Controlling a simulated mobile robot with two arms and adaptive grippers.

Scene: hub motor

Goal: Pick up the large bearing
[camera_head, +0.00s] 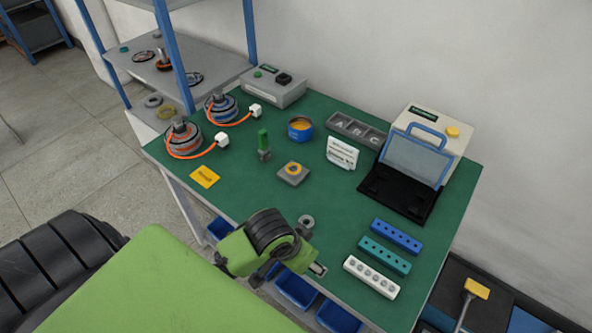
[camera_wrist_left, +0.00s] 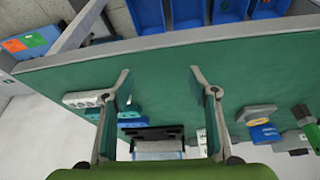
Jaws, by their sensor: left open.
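A grey ring with a dark hole, which looks like the bearing (camera_head: 307,221), lies on the green table near its front edge in the head view. My left gripper (camera_head: 292,256) is just in front of it and to its left, over the table edge, apart from it as far as I can tell. In the left wrist view my left gripper (camera_wrist_left: 160,70) has its two fingers wide apart with nothing between them. I cannot make out the bearing in that view. My right gripper is not in view.
White (camera_head: 371,277), teal (camera_head: 384,255) and blue (camera_head: 396,236) holed blocks stand to the right. A grey block with a yellow centre (camera_head: 292,173) and a green-handled tool (camera_head: 264,145) are farther back. Blue bins (camera_head: 296,288) hang below the front edge.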

